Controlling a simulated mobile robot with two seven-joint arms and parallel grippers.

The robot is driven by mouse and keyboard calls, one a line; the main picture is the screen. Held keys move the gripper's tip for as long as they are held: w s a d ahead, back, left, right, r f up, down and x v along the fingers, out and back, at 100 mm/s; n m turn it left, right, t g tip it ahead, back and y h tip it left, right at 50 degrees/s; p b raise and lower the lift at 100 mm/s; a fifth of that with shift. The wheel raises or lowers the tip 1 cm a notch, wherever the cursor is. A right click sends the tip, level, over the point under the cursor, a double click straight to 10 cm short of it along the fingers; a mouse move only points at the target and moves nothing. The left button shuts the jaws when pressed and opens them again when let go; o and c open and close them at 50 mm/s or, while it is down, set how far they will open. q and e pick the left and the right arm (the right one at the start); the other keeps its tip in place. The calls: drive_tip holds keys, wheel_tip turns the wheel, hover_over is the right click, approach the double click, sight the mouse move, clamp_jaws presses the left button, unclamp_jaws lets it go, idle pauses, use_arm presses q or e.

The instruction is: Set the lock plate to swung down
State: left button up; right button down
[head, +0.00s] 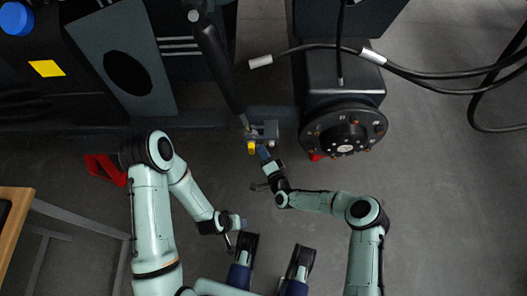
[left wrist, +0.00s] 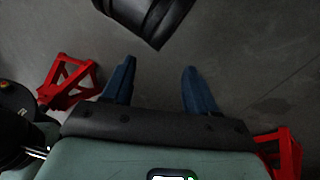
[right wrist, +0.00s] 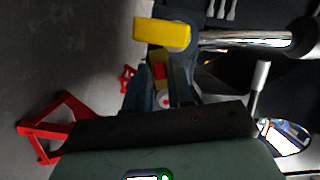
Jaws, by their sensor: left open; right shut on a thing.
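My right gripper (head: 264,154) is at the grey bracket (head: 268,130) below the lower end of a dark cylinder. In the right wrist view its fingers (right wrist: 152,92) are closed on a small yellow and red piece (right wrist: 159,72), which looks to be part of the lock plate; the fingers hide much of it. A yellow block (right wrist: 162,33) stands just beyond the fingertips, beside a shiny rod (right wrist: 245,39); it also shows in the head view (head: 251,148). Whether the plate is up or down I cannot tell. My left gripper (head: 236,232) is open and empty, away from the bracket.
A round wheel hub (head: 344,130) stands right of the bracket. Red stands show at the left (head: 105,168) and under the hub. A cable (head: 420,75) hangs at the upper right. A wooden table (head: 15,225) is at the left edge.

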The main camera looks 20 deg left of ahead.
use_arm(q)
drive_tip(key=s+d+r+g+p, duration=0.1)
drive_tip(key=s+d+r+p, duration=0.1)
drive_tip(key=s+r+p, duration=0.1)
drive_tip(key=shift+s+d+r+g+h, duration=0.2)
drive_tip(key=shift+s+r+g+h, duration=0.15)
drive_tip(key=shift+s, duration=0.5)
use_arm(e)
drive_tip(key=shift+w+d+f+n+h, duration=0.15)
drive_tip(key=shift+d+f+n+h, duration=0.25)
drive_tip(key=shift+n+h, duration=0.85)
drive_tip(key=shift+w+d+f+n+h, duration=0.1)
drive_tip(key=shift+d+f+n+h, duration=0.35)
drive_tip(key=shift+n, duration=1.45)
drive_tip(key=shift+w+d+f+n+h, duration=0.15)
drive_tip(key=shift+d+n+h, duration=0.25)
drive_tip(key=shift+n+h, duration=1)
use_arm(q)
drive_tip(key=shift+f, duration=0.1)
use_arm(e)
drive_tip(key=shift+n, duration=0.25)
drive_tip(key=c, duration=1.1)
unclamp_jaws()
use_arm(q)
drive_tip(key=shift+s, duration=0.1)
use_arm(e)
drive_tip(key=shift+s+d, duration=0.1)
